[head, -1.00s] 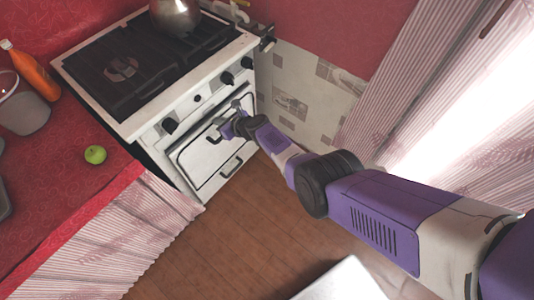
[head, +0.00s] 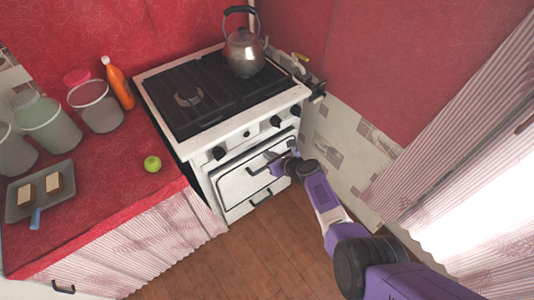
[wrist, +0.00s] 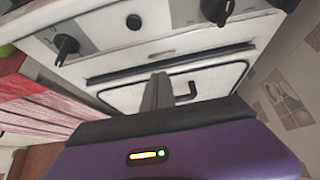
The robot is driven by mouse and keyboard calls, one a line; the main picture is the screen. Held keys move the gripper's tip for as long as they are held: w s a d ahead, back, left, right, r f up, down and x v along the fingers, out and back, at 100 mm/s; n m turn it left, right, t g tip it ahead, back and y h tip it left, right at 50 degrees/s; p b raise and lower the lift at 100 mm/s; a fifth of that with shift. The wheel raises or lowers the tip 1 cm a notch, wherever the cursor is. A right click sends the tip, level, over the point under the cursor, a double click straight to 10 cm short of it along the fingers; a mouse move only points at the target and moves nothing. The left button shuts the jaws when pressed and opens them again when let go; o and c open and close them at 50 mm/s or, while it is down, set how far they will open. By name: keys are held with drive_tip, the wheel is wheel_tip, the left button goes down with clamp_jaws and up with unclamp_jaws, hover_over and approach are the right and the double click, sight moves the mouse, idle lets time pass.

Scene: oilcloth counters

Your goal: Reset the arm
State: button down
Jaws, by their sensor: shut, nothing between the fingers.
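My purple arm reaches in from the lower right in the head view. My gripper (head: 270,163) is in front of the white stove (head: 228,128), close to its oven door (head: 240,182). In the wrist view the two dark fingers (wrist: 158,92) are together with nothing between them, pointing at the oven door (wrist: 125,97). The door looks closed, with a dark handle (wrist: 186,90) just right of the fingers. I cannot tell whether the fingertips touch the door.
A kettle (head: 244,52) stands on the stove top. On the red counter (head: 110,180) at left are an orange bottle (head: 119,84), several jars, a green apple (head: 152,164) and a tray (head: 62,192). A striped curtain (head: 445,135) hangs at right. Wooden floor (head: 225,262) is open below.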

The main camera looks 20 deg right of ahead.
drive_tip(key=shift+s+r+p, duration=0.25)
drive_tip(key=shift+r+p, duration=0.25)
drive_tip(key=shift+r, duration=0.45)
drive_tip(key=shift+d, duration=0.1)
drive_tip(key=w+d+r+n+t+h, duration=0.2)
drive_tip(key=d+r+n, duration=0.4)
drive_tip(key=n, duration=0.2)
drive_tip(key=s+d+r+n+t+h, duration=0.2)
drive_tip(key=s+d+n+h, duration=0.1)
drive_tip(key=s+n, duration=0.6)
drive_tip(key=s+a+r+n+b, duration=0.1)
drive_tip(key=s+a+r+n, duration=0.2)
drive_tip(key=s, duration=1.2)
drive_tip(key=s+a+r+n+y+b, duration=0.1)
drive_tip(key=s+r+n, duration=0.6)
drive_tip(key=s, duration=0.8)
drive_tip(key=s+a+r+n+b, duration=0.2)
drive_tip(key=s+a+r+n, duration=0.2)
drive_tip(key=s, duration=1.1)
wheel_tip(320, 180, up, 2)
drive_tip(key=shift+s+a+r+n, duration=0.25)
drive_tip(key=shift+a+n, duration=0.05)
drive_tip(key=shift+n, duration=0.4)
